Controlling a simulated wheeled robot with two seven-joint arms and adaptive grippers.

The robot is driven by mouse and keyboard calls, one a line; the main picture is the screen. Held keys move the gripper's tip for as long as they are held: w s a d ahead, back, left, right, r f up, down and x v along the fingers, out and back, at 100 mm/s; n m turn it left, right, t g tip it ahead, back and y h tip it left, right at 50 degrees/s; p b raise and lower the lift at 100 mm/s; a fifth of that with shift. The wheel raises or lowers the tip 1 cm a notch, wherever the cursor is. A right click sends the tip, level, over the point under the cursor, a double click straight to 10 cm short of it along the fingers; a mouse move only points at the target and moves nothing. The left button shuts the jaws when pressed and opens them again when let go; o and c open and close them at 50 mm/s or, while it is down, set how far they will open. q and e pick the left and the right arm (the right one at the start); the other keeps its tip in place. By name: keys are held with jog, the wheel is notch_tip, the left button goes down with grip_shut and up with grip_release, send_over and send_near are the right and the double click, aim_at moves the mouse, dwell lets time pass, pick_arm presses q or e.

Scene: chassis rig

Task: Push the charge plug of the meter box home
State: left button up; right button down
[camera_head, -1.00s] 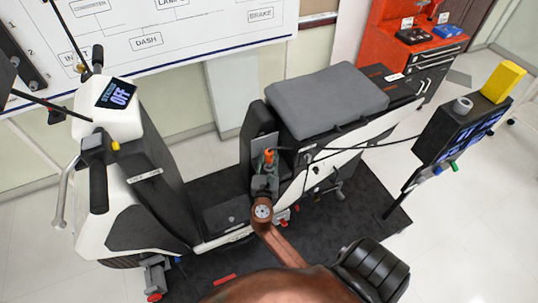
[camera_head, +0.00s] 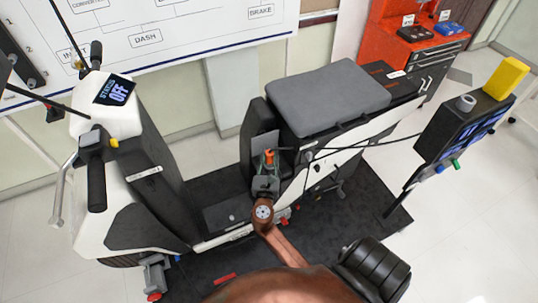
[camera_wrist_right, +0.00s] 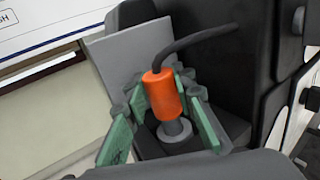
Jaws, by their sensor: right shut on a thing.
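The charge plug is orange with a black cable. It stands upright between the black seat post and the footwell of the scooter, in the head view (camera_head: 269,156) and in the wrist view (camera_wrist_right: 160,95). My right gripper (camera_head: 266,167) is shut on it, with green finger pads on both sides of the orange body. Below the plug in the wrist view is a round grey collar (camera_wrist_right: 175,133); I cannot tell how deep the plug sits in it. The meter box (camera_head: 462,125) stands at the right on a pole, and a black cable runs to it. My left gripper is out of view.
The white and black scooter (camera_head: 125,210) stands on a dark mat (camera_head: 370,225), its display reading OFF. Its grey seat (camera_head: 325,98) is just behind the plug. A red tool cabinet (camera_head: 385,45) stands at the back right. The cable crosses the scooter's side.

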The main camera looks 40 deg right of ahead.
jog(key=shift+f+b, duration=0.75)
jog(key=shift+f, duration=0.5)
jog(key=c, duration=1.5)
grip_release()
jog(key=shift+c, duration=0.2)
jog(key=v, duration=1.2)
